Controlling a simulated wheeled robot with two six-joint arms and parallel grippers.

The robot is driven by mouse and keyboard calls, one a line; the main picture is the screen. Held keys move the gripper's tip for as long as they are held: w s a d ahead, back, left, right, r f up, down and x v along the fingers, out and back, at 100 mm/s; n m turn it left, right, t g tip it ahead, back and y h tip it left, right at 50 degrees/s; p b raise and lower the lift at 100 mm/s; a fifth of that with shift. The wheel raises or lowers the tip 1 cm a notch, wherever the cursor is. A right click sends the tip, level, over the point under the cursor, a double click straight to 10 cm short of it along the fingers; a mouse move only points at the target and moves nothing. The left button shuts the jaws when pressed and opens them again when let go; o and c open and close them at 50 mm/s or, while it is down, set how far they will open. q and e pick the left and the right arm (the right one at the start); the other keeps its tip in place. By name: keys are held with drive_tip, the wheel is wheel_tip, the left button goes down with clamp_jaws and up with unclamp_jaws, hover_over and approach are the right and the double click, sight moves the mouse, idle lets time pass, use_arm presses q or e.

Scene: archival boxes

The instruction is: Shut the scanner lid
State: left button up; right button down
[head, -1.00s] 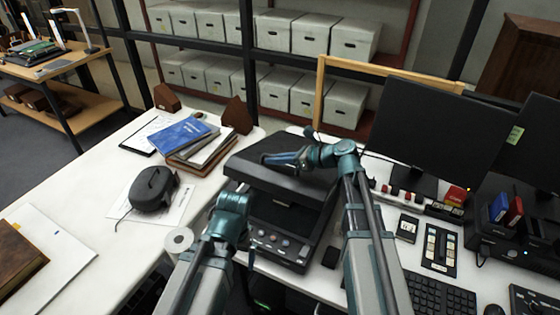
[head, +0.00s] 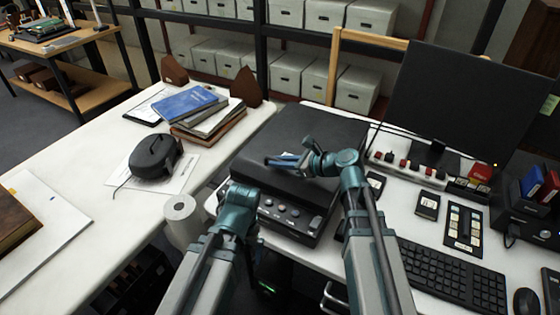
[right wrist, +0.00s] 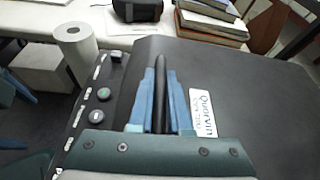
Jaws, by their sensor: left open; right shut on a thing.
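The scanner (head: 308,222) is a black machine with round buttons along its front panel. Its wide black lid (head: 325,130) lies down over the body, with no clear gap at the front. My right gripper (head: 284,160) is over the front part of the lid. In the right wrist view its blue fingers (right wrist: 160,100) are closed around a black bar-like handle (right wrist: 160,65) on the lid, beside a white label. My left gripper (head: 238,196) is open at the scanner's front left corner; its fingertips are mostly hidden.
A paper roll (head: 180,207) stands left of the scanner. A black case (head: 156,156) and stacked books (head: 205,115) lie on the left table. A monitor (head: 465,95), keyboard (head: 455,273) and small devices crowd the right. White table is bare between case and books.

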drive_tip(key=shift+s+f, duration=0.1)
drive_tip(key=shift+f, duration=0.2)
drive_tip(key=c, duration=0.9)
unclamp_jaws()
drive_tip(key=shift+o, duration=0.2)
drive_tip(key=shift+s+d+r, duration=0.1)
drive_tip(key=shift+d+r, duration=0.1)
wheel_tip(320, 180, up, 5)
drive_tip(key=p, duration=0.5)
hover_over(318, 186)
drive_tip(key=shift+w+a+f, duration=0.2)
drive_tip(key=shift+w+a, duration=0.2)
drive_tip(key=shift+a, duration=0.05)
drive_tip(key=shift+s+d+r, duration=0.15)
drive_tip(key=shift+s+d, duration=0.2)
drive_tip(key=shift+d, duration=0.1)
